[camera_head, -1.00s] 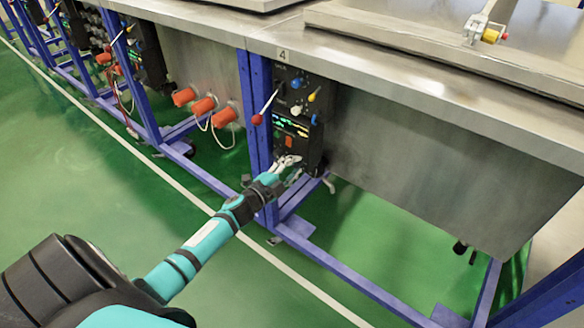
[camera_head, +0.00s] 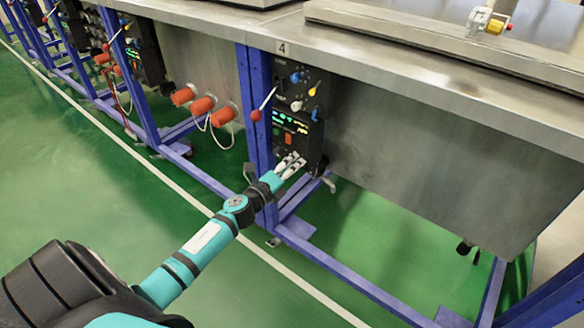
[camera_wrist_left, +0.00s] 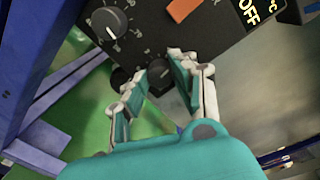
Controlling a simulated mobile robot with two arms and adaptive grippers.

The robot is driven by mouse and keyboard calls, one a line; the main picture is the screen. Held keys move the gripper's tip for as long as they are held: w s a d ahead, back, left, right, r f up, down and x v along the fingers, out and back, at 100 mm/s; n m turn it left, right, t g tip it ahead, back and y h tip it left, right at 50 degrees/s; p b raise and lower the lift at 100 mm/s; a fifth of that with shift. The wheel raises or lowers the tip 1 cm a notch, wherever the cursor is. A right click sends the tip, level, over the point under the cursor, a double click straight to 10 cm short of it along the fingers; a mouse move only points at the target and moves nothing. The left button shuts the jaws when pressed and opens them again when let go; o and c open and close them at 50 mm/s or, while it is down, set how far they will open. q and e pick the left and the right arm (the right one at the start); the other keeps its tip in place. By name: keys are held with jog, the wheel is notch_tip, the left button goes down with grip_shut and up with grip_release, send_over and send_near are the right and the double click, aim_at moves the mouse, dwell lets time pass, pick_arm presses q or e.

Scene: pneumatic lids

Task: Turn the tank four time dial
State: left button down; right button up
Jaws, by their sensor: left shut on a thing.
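The black control panel (camera_head: 312,143) of tank four hangs under the steel top, below a "4" label (camera_head: 282,48). My left gripper (camera_head: 294,160) is at the panel's lower end. In the left wrist view, its two pale fingers (camera_wrist_left: 170,72) stand on either side of a small dark dial (camera_wrist_left: 158,72) and are shut on it; I take it as the time dial. The fingers hide part of the dial and its markings. A second dial (camera_wrist_left: 107,24) with a white pointer and printed scale is beside it, clear of the fingers. My right gripper is not in view.
A red-knobbed lever (camera_head: 257,114) and blue and yellow knobs are above on the panel. An orange switch (camera_wrist_left: 184,9) is near the gripper. Blue frame posts (camera_head: 258,80) stand left of it. Orange caps (camera_head: 201,105) are further left. The green floor (camera_head: 100,190) is clear.

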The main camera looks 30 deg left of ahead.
pick_arm(q)
jog(key=shift+m, duration=0.7)
jog(key=c, duration=1)
grip_release()
jog(key=shift+c, duration=0.2)
jog(key=s, duration=1.2)
jog(key=shift+a+r, duration=0.15)
jog(key=shift+a, duration=0.05)
